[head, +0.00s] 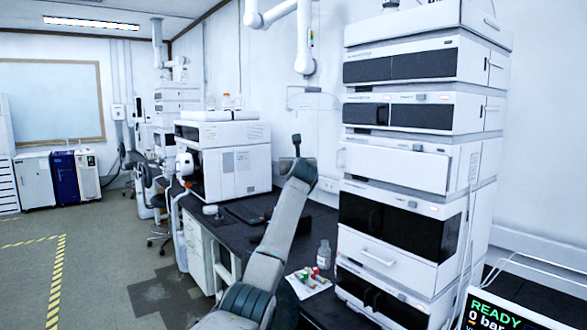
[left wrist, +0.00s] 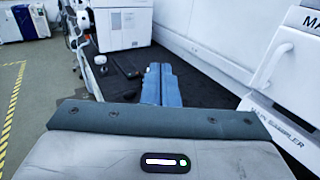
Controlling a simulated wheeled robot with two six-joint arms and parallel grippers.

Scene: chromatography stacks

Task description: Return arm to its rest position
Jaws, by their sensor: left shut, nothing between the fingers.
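My left arm (head: 268,262) rises from the bottom of the head view, tilted up over the dark bench. Its wrist end (head: 301,172) is in front of the bench and the white instrument behind it; the fingers cannot be made out there. In the left wrist view my left gripper (left wrist: 160,68) shows two blue-grey fingers side by side, shut with nothing between them, pointing away over the dark bench top. My right arm and gripper are in neither view.
A tall chromatography stack (head: 395,165) stands close on the right. A clear bottle (head: 323,254) and a white tray (head: 302,289) with coloured-cap vials are beside it on the bench (head: 318,222). A white instrument (head: 228,160) stands farther back. Open floor (head: 95,265) lies left.

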